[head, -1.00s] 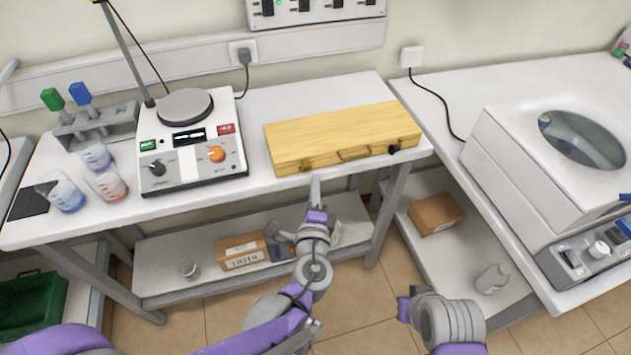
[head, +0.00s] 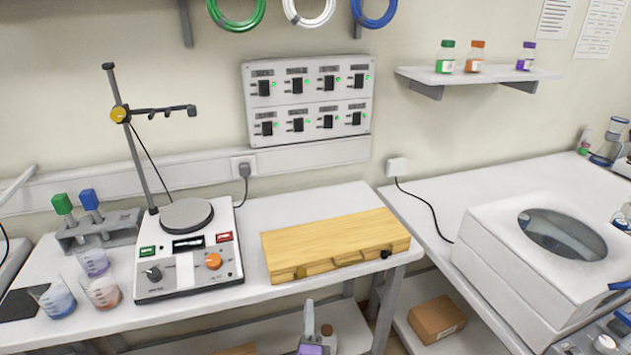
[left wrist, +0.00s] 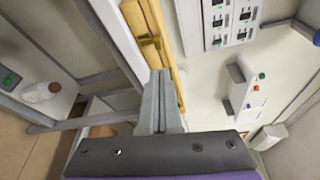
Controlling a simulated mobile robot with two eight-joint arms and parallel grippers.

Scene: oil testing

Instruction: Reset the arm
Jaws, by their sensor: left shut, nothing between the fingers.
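My left gripper (head: 309,318) shows at the bottom of the head view, in front of the table's front edge and below the wooden case. Its fingers are shut and hold nothing. In the left wrist view the shut fingers (left wrist: 158,98) point toward the wooden case (left wrist: 148,45) and the table edge. The closed wooden case (head: 335,244) lies on the white table with its latches facing the front; the fingers look apart from it in the head view. My right gripper is not in view.
A hotplate stirrer (head: 187,252) with a stand is left of the case, beside beakers (head: 101,291) and a grey rack (head: 100,231). A white centrifuge-like machine (head: 500,260) stands on the right bench. A wall shelf (head: 480,77) holds bottles. A cardboard box (head: 436,319) sits below.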

